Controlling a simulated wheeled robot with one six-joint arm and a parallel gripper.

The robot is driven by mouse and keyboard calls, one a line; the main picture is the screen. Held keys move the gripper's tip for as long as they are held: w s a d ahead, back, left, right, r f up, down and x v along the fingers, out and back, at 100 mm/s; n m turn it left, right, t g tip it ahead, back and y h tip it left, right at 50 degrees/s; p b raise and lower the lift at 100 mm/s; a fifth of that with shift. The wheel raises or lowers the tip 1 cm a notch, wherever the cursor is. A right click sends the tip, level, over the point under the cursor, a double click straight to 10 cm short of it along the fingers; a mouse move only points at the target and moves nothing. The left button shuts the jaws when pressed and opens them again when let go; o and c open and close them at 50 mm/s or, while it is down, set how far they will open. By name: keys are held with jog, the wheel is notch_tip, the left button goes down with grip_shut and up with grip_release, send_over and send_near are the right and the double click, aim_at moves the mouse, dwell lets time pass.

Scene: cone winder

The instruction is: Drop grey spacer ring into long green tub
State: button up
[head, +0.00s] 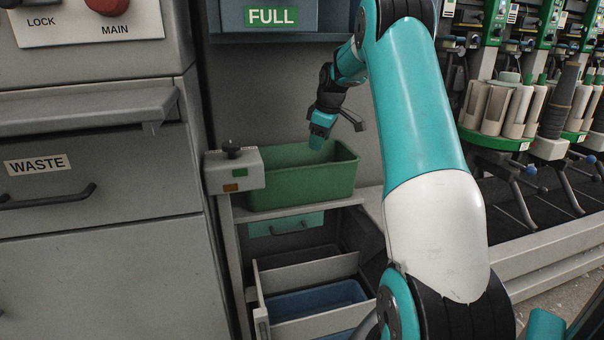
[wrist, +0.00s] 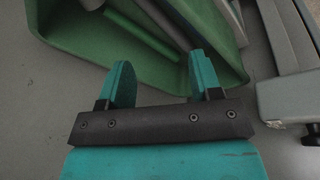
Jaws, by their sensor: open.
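The long green tub (head: 300,190) sits on a shelf left of my arm in the head view. In the wrist view the tub (wrist: 70,38) fills the top, with its near edge beyond my fingers. My gripper (head: 336,132) is tilted downward just above the tub's back right part. In the wrist view my gripper (wrist: 160,62) is open, with nothing between its two teal fingers. A green tube (wrist: 140,33) and grey long pieces lie inside the tub. I cannot make out a grey spacer ring in either view.
A grey control box (head: 233,171) with a dark knob stands at the tub's left end. Below are a teal drawer (head: 286,224) and an open drawer with a blue bin (head: 318,300). Winder spindles (head: 500,105) stand at right. A WASTE drawer (head: 95,180) is at left.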

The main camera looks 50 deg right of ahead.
jog(key=s, duration=0.5)
jog(key=shift+a, duration=0.35)
